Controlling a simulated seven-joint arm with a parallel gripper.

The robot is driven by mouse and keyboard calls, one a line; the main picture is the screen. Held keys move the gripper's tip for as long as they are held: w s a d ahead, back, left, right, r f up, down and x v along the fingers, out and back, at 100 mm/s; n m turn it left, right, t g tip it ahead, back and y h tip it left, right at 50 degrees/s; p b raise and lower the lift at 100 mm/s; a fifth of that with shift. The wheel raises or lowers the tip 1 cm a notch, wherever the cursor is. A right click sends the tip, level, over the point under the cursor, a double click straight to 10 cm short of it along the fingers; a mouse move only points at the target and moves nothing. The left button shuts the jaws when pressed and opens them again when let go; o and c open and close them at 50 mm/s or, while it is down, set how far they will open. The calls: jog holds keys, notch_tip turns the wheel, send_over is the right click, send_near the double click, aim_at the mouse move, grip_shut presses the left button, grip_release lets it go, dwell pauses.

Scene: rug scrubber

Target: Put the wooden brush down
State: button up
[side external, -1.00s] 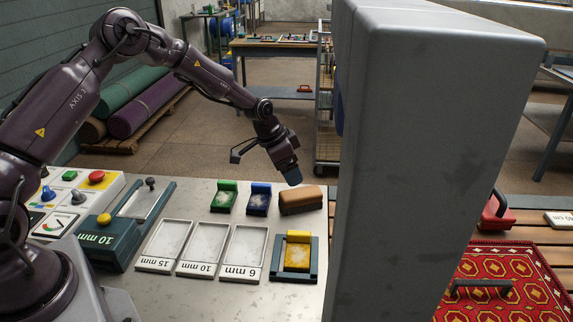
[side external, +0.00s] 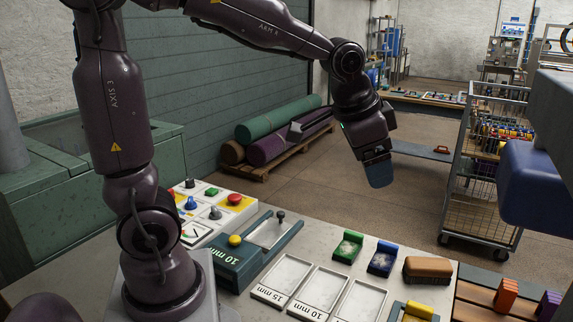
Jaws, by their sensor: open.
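The wooden brush (side external: 428,268), a tan block with a darker underside, rests on the grey worktable near its right end. My gripper (side external: 380,174) hangs above and to the left of the brush in the picture, clear of it. It is open, with nothing seen in it, though its fingers overlap from this angle.
White trays (side external: 281,281) and a yellow block (side external: 419,311) are nearer the camera. A wire cart (side external: 480,190) stands behind; a blue-grey body (side external: 545,185) fills the right edge.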

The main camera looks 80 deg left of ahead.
jog(key=s+d+r+n, duration=0.1)
jog(key=s+n, duration=0.1)
jog(key=s, duration=1.2)
jog(key=shift+s+d+t+h, duration=0.25)
jog(key=shift+d+t+h, duration=0.05)
jog(key=shift+t+h, duration=0.1)
jog(key=shift+o, duration=0.4)
jog(key=shift+r, duration=0.15)
